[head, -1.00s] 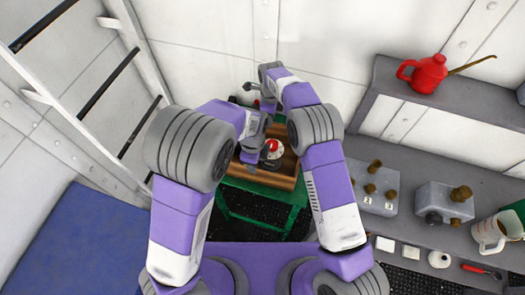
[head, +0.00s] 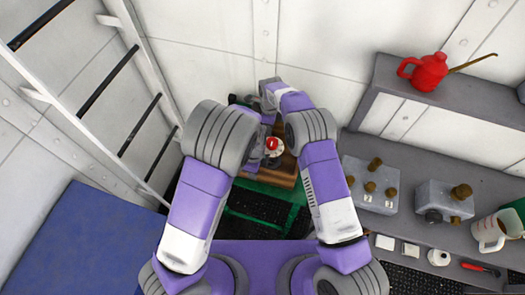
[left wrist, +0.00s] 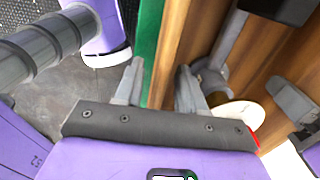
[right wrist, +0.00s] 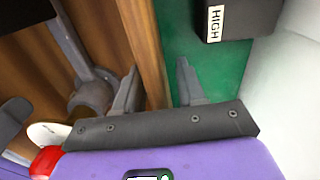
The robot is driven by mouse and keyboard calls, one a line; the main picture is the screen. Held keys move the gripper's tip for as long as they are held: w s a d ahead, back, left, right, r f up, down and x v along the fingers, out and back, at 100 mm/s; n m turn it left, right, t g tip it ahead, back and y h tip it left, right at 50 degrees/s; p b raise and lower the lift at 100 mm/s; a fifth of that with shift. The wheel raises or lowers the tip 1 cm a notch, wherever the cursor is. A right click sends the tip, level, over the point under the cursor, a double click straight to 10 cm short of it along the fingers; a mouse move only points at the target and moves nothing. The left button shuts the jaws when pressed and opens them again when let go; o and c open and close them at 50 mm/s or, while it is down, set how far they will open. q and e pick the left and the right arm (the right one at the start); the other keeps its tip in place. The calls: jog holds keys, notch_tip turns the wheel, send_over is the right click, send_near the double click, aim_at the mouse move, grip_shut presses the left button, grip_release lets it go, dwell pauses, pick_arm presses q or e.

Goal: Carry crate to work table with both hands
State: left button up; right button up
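The brown wooden crate (head: 287,179) stands on a green table (head: 268,189), partly hidden behind my arms in the head view. Its wall (left wrist: 174,45) passes between the parted fingers of my left gripper (left wrist: 158,82). Another crate wall (right wrist: 148,45) lies between the parted fingers of my right gripper (right wrist: 157,80), with green showing beside it. Both grippers look open around the walls, not closed on them. A red and white round item (head: 273,146) and a grey metal part (right wrist: 90,90) are in the crate. I cannot tell which surface is the work table.
A grey bench (head: 395,228) at the right holds switch boxes, a measuring jug (head: 490,235) and small items. A red oil can (head: 427,72) stands on a shelf above. A ladder (head: 120,70) and a blue surface (head: 75,240) are left. A black box marked HIGH (right wrist: 240,15) is beside the crate.

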pick_arm(q)
jog(key=shift+f, duration=0.15)
pick_arm(e)
jog(key=shift+f, duration=0.15)
pick_arm(q)
jog(key=shift+c, duration=0.4)
pick_arm(e)
jog(key=shift+c, duration=0.4)
pick_arm(q)
grip_shut()
pick_arm(e)
grip_shut()
jog(key=shift+w, duration=0.1)
